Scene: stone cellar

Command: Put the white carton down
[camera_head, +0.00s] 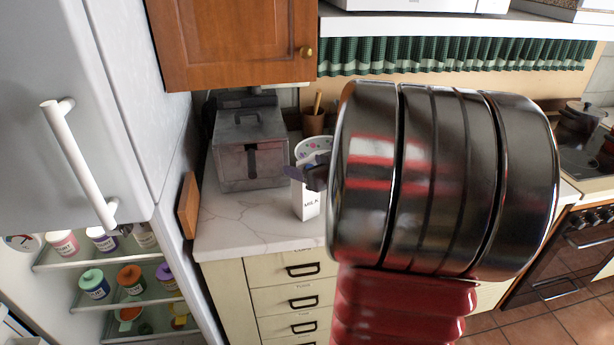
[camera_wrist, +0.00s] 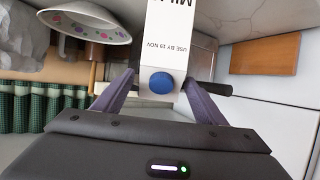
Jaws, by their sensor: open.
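The white milk carton (camera_head: 310,204) stands upright on the marble worktop (camera_head: 240,225), near its front edge, in the head view. Its upper part is partly hidden by my gripper (camera_head: 306,173). In the wrist view the carton (camera_wrist: 178,38) shows a blue cap and printed text. It lies between the two purple fingers of my gripper (camera_wrist: 160,92), which is open, one finger on each side. A gap shows by the left finger; I cannot tell whether the right finger touches the carton.
A white bowl with coloured dots (camera_head: 313,146) is right behind the carton. A grey metal box (camera_head: 250,155) stands to the left, with a brown pot (camera_head: 313,123) behind. A wooden board (camera_head: 188,205) leans by the open fridge. My arm hides the worktop to the right.

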